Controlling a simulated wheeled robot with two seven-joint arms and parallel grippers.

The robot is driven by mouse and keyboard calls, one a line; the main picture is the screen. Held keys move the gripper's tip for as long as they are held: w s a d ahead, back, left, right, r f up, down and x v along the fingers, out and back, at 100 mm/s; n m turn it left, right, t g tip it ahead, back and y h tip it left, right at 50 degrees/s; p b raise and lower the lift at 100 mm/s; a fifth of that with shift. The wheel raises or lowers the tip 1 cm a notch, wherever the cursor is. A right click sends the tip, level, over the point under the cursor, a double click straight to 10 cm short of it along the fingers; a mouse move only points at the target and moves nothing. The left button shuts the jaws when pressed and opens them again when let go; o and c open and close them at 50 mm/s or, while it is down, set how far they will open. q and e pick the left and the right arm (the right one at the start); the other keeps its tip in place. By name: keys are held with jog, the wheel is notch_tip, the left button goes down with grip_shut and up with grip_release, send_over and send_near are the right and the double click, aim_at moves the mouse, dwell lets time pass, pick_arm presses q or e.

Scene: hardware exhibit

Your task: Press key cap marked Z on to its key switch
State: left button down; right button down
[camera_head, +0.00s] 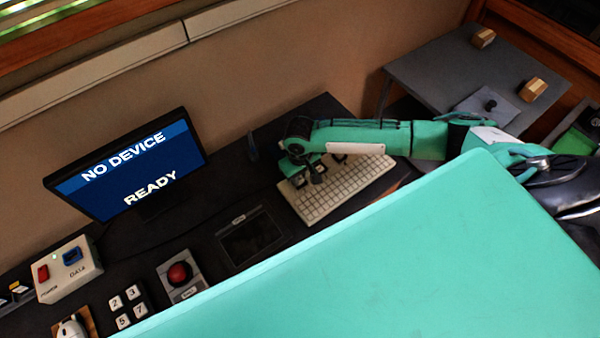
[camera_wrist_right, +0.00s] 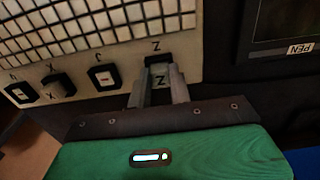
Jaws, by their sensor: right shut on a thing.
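My right gripper (camera_wrist_right: 160,94) is shut on the key cap marked Z (camera_wrist_right: 159,79), whose dark letter faces the right wrist camera. The cap is at the black-framed switch place (camera_wrist_right: 156,60) beside the printed Z on the keyboard (camera_wrist_right: 90,40). I cannot tell whether the cap touches its switch or is pressed down. In the head view the right gripper (camera_head: 315,175) is over the left end of the white keyboard (camera_head: 345,192), and the cap cannot be made out there. My left gripper is not in view.
A pen tablet (camera_head: 250,237) lies near the keyboard. A red button box (camera_head: 180,275) and a monitor (camera_head: 130,165) reading "NO DEVICE READY" stand farther left.

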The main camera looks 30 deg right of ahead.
jog(key=c, duration=0.7)
grip_release()
jog(key=shift+r+p, duration=3.5)
jog(key=shift+p, duration=0.6)
jog(key=shift+s+f, duration=0.1)
